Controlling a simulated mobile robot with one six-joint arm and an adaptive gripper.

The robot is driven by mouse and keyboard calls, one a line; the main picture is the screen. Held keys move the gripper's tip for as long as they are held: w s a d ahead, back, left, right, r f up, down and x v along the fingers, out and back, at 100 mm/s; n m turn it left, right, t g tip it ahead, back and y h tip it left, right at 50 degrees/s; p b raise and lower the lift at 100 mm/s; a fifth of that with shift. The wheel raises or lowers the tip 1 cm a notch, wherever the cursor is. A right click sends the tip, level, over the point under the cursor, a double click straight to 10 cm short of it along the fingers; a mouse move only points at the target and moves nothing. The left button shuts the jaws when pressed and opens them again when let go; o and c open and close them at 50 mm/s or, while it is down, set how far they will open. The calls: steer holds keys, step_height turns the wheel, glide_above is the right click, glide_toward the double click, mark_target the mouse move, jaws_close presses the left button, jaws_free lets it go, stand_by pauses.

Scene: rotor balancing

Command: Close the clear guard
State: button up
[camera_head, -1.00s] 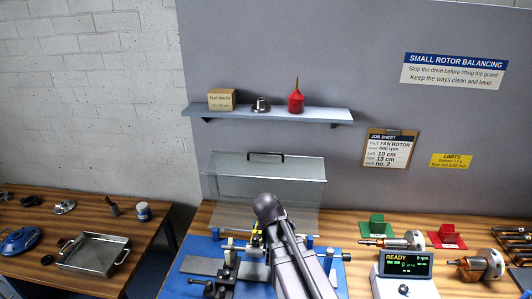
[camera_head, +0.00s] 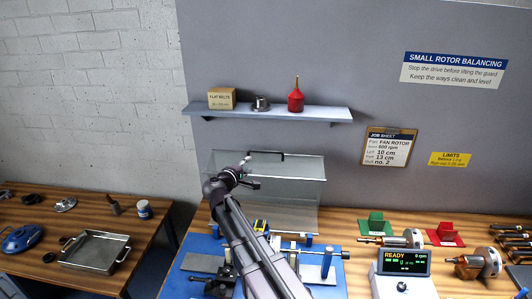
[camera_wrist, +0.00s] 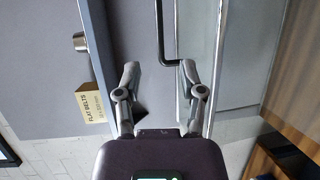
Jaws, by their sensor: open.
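The clear guard (camera_head: 298,192) stands raised, tilted up behind the blue balancing machine (camera_head: 200,262). Its black handle (camera_head: 266,153) runs along the top edge. In the wrist view, the handle (camera_wrist: 160,35) lies ahead of my gripper (camera_wrist: 159,72), its bent end close to the right finger. The guard's clear panel (camera_wrist: 201,50) is on the right there. In the head view, my gripper (camera_head: 250,172) is at the guard's upper left, just below the handle. It is open and holds nothing. My arm hides part of the guard and machine.
A shelf (camera_head: 230,113) above the guard carries a flat belts box (camera_head: 221,99), a metal part (camera_head: 261,104) and a red oil can (camera_head: 296,98). A READY display (camera_head: 404,262) stands right of the machine. Rotors and red and green stands are farther right.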

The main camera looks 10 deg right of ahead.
mark_target(267, 152)
steer(key=shift+w, duration=0.1)
stand_by(0.3)
steer(key=b+x, duration=0.1)
steer(key=x, duration=1.2)
steer(key=shift+w+d, duration=0.25)
steer(key=shift+d, duration=0.1)
jaws_close()
